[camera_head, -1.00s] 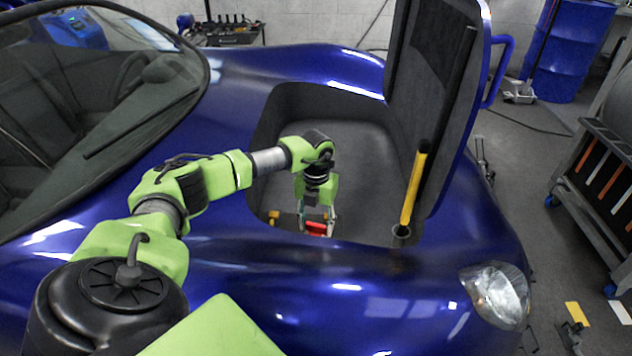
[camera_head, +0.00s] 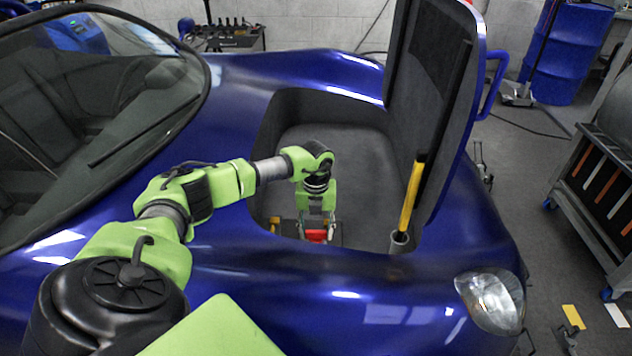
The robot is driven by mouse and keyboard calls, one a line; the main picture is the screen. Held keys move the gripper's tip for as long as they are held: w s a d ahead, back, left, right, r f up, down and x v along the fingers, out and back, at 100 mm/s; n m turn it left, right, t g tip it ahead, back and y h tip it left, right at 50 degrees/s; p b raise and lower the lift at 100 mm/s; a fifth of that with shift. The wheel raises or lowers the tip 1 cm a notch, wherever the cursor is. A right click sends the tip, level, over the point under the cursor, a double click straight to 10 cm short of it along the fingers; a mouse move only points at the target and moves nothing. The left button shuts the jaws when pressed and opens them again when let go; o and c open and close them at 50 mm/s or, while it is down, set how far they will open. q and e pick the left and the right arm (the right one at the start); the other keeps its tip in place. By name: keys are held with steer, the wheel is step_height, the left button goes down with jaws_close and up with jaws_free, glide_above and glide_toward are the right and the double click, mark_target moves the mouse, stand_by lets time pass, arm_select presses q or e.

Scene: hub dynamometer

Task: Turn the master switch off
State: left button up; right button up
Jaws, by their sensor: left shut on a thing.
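The red handle of the master switch (camera_head: 316,236) shows low in the front compartment of the blue car, just behind the near edge of the opening. My left gripper (camera_head: 317,229) points down over it and is shut on the red handle. The fingertips and the switch's lower part are partly hidden by the gripper and the body edge, so the handle's exact angle is hard to tell. My right gripper is not in view.
The raised lid (camera_head: 432,110) stands at the compartment's right, with a yellow strut (camera_head: 411,200) at its near side. A small yellow part (camera_head: 274,223) sits left of the switch. The grey compartment floor (camera_head: 345,150) behind the gripper is clear.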

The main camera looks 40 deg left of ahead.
mark_target(316, 230)
arm_select(q)
steer(key=o, duration=0.8)
step_height(316, 230, up, 12)
stand_by(0.5)
